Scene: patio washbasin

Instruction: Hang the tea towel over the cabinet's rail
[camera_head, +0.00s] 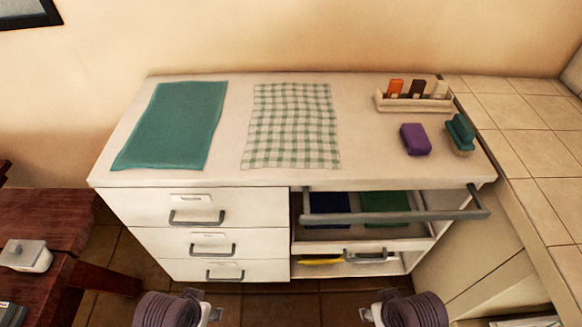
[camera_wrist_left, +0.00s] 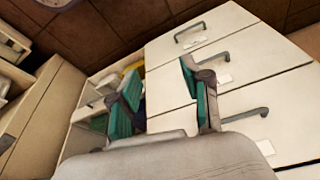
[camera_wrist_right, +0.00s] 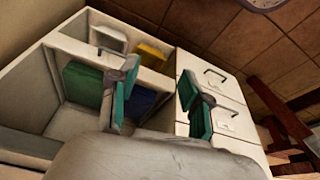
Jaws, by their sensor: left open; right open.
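A green-and-white checked tea towel (camera_head: 292,125) lies flat on the white cabinet top (camera_head: 225,176), near its middle. The cabinet's grey rail (camera_head: 395,216) runs along the front right, below the top's edge, with nothing hanging on it. My left gripper (camera_head: 207,304) is open and empty, low in front of the drawers; its spread fingers show in the left wrist view (camera_wrist_left: 163,92). My right gripper (camera_head: 372,311) is open and empty, low in front of the right side; its fingers also show in the right wrist view (camera_wrist_right: 158,98). Both are well apart from the towel.
A plain teal cloth (camera_head: 172,125) lies left of the towel. A purple sponge (camera_head: 415,139), a brush (camera_head: 461,133) and a caddy with bottles (camera_head: 414,103) stand at the right. Behind the rail, an open compartment holds blue (camera_head: 328,208) and green (camera_head: 385,207) items. A dark red bench (camera_head: 45,222) is at left.

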